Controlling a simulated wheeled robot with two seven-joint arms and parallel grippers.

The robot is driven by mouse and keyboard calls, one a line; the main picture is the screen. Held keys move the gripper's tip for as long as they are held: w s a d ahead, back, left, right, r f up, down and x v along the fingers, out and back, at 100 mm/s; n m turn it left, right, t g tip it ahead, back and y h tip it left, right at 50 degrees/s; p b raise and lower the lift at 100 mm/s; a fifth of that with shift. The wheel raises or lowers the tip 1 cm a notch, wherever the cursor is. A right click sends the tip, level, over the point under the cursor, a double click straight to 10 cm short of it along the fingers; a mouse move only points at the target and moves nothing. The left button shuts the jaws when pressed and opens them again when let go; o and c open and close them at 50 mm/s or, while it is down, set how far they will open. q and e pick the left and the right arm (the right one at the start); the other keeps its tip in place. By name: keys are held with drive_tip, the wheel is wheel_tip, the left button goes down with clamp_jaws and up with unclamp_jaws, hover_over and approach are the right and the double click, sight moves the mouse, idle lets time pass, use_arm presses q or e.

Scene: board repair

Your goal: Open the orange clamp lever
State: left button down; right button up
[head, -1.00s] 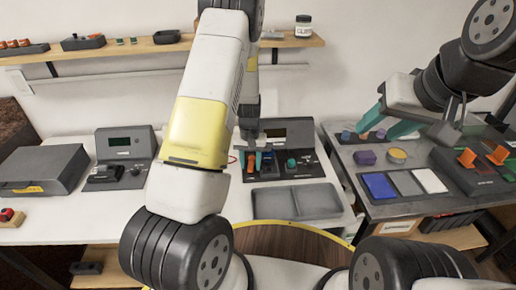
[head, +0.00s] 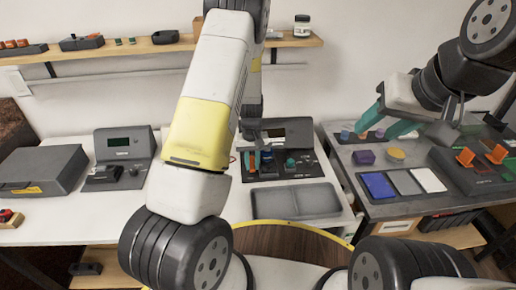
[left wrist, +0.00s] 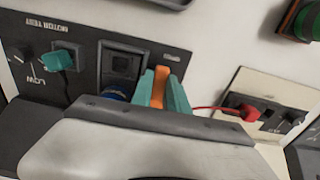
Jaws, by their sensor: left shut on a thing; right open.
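The orange clamp lever (left wrist: 159,87) stands on a dark panel (left wrist: 88,77) on the white table. In the left wrist view it is between the two teal fingers of my left gripper (left wrist: 162,91), which is shut on it. In the head view my left gripper (head: 258,160) is at the panel behind the grey tray, with the lever (head: 250,163) beside a finger; its lower part is hidden. My right gripper (head: 383,122) is open and empty above the dark right table.
A teal knob (left wrist: 63,59) is on the same panel. A grey tray (head: 295,200) lies in front. The right table holds a dark fixture (head: 462,180) with orange levers and coloured pads.

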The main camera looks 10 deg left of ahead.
use_arm(q)
drive_tip(key=c, duration=1.3)
unclamp_jaws()
